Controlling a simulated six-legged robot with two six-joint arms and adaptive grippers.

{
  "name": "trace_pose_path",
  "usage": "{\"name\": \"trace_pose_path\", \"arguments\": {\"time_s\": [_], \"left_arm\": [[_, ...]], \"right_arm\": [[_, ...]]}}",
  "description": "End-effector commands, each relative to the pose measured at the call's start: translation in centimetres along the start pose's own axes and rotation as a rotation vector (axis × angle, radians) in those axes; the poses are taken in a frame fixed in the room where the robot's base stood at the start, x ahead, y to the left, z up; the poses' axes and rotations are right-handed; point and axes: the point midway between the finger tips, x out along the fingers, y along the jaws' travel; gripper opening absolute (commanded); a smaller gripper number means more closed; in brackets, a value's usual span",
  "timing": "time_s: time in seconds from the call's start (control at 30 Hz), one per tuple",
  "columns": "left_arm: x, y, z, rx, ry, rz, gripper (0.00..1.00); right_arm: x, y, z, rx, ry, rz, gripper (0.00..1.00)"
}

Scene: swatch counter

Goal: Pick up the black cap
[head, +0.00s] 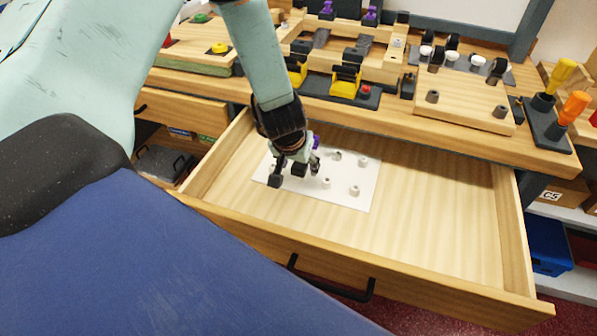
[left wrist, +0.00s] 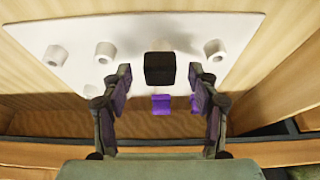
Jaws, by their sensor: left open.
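The black cap (left wrist: 160,69) is a small dark block at the white sheet in the open drawer. In the left wrist view it appears centred between the fingertips of my left gripper (left wrist: 160,78), with a gap on each side. In the head view my left gripper (head: 296,173) reaches down into the drawer over the sheet's left part, fingers apart. A dark block between them, seemingly the black cap (head: 299,170), is partly hidden. I cannot tell how far the fingertips are above the sheet. My right gripper is not in view.
The white sheet (head: 372,182) carries several white ring-like pieces (head: 354,190). Small purple pieces (left wrist: 161,104) show near the cap; I cannot tell what they are. The open drawer (head: 440,215) is bare on its right. A cluttered wooden counter (head: 420,125) stands behind it.

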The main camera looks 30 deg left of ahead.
Motion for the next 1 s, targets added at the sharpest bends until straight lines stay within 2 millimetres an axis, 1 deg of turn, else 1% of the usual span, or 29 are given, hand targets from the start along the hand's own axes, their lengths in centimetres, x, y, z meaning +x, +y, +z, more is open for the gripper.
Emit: {"name": "trace_pose_path", "arguments": {"time_s": [0.03,0.13,0.43,0.9,0.97,1.0], "left_arm": [[1.0,-0.1,0.1,-0.001,0.0,0.0,0.6],[1.8,-0.1,0.1,-0.001,-0.001,0.0,0.6],[2.0,-0.2,-0.2,-0.002,0.0,0.001,0.6],[2.0,-0.2,-0.1,-0.001,0.0,0.0,0.2],[2.0,-0.2,-0.1,-0.001,-0.001,0.001,0.15],[2.0,-0.2,-0.1,-0.001,-0.001,0.001,0.15]], "right_arm": [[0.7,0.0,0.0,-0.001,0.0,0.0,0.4],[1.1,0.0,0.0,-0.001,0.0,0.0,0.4],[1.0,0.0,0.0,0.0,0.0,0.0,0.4],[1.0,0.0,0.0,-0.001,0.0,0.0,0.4],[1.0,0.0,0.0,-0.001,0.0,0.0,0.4],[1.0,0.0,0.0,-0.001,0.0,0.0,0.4]]}}
